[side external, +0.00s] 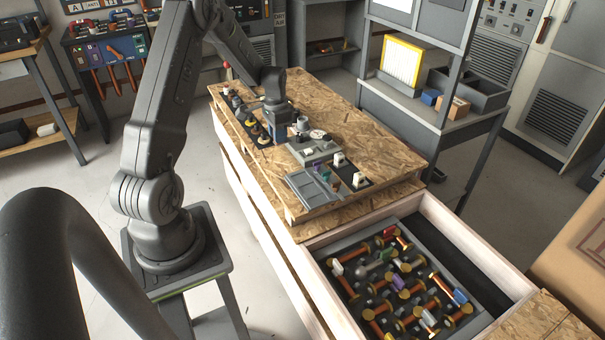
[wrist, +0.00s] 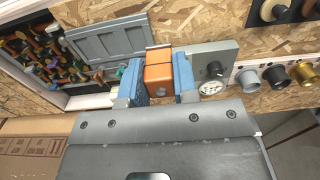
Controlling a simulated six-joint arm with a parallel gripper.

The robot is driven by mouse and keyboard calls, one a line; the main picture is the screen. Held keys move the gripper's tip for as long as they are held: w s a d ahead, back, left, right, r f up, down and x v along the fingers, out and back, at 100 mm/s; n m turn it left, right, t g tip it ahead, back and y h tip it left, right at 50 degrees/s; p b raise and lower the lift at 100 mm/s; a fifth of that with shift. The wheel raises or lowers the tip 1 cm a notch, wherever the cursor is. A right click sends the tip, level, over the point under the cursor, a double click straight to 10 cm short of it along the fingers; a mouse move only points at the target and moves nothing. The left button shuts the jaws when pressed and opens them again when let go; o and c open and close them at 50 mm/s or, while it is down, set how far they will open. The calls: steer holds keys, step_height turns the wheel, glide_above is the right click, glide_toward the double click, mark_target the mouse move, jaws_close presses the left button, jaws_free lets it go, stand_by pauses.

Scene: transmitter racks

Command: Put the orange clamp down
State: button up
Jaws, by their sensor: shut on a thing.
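The orange clamp (wrist: 158,75) is a blocky orange piece held between the two blue finger pads of my gripper (wrist: 160,78) in the wrist view. The pads press on it from left and right. In the side view my gripper (side external: 282,122) is low over the middle of the wooden bench, behind the grey gauge block. I cannot pick out the clamp there. Whether the clamp touches the surface below it cannot be told. A grey shallow tray (side external: 302,187) lies at the bench's near end; it also shows at upper left in the wrist view (wrist: 105,45).
A grey block with a round gauge (side external: 318,134) stands close to my gripper. Small coloured clamps (side external: 325,174) and white-topped knobs (side external: 359,180) line the near end. More knobs (side external: 250,120) line the left edge. An open drawer (side external: 450,218) holds several copper-coloured parts. The bench's right side is clear.

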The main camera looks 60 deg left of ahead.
steer(key=s, duration=0.7)
steer(key=w+d+f, duration=0.1)
steer(key=w+f, duration=0.1)
steer(key=w, duration=0.1)
steer(key=w+d+f, duration=0.2)
steer(key=w, duration=0.1)
steer(key=w+d+f, duration=0.2)
steer(key=w, duration=0.2)
steer(key=shift+d+f, duration=0.15)
glide_above(296, 179)
steer(key=shift+f, duration=2.05)
steer(key=shift+s, duration=0.1)
steer(key=shift+f, duration=0.6)
steer(key=o, duration=0.9)
steer(key=shift+o, duration=0.2)
